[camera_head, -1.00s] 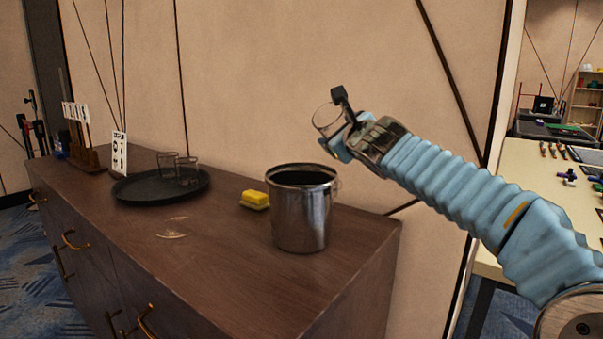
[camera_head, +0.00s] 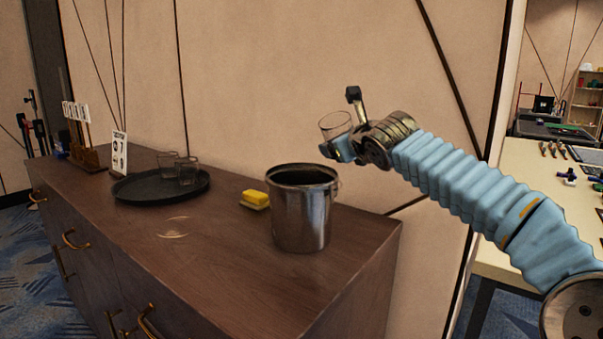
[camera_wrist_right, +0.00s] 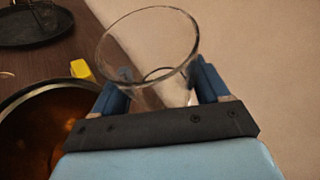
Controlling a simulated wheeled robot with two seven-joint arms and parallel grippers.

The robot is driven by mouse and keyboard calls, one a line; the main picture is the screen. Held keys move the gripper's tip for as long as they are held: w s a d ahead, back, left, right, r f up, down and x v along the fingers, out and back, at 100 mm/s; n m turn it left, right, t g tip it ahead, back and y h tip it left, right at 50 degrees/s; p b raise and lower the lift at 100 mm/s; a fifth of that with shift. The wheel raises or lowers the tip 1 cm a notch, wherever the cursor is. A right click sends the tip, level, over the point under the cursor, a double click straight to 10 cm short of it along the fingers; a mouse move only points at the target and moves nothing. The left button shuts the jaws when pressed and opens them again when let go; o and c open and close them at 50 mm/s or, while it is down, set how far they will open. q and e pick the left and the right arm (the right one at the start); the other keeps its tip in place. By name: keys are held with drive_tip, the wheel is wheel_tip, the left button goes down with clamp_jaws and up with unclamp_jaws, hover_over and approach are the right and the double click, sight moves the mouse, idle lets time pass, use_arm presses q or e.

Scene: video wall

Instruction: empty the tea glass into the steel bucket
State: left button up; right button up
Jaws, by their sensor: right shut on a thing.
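A clear tea glass (camera_head: 335,124) is held in my right gripper (camera_head: 345,146), above and slightly right of the steel bucket (camera_head: 303,212). The steel bucket stands upright on the cabinet. In the right wrist view, brownish liquid shows inside the bucket (camera_wrist_right: 45,125) at the left. My left gripper is not in view.
A dark round tray (camera_head: 140,189) with two glasses stands further left on the wooden cabinet (camera_head: 225,268). A small sign (camera_head: 119,152) stands near the tray. The wall is close behind.

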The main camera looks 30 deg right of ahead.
drive_tip(key=shift+w+d+f+m+g+y, duration=0.1)
drive_tip(key=shift+d+f+m+g+y, duration=0.25)
drive_tip(key=shift+d+f+m+y, duration=0.4)
drive_tip(key=shift+w+d+f+m+g+y, duration=0.1)
drive_tip(key=shift+d+f+m+g+y, duration=0.3)
drive_tip(key=shift+m, duration=0.65)
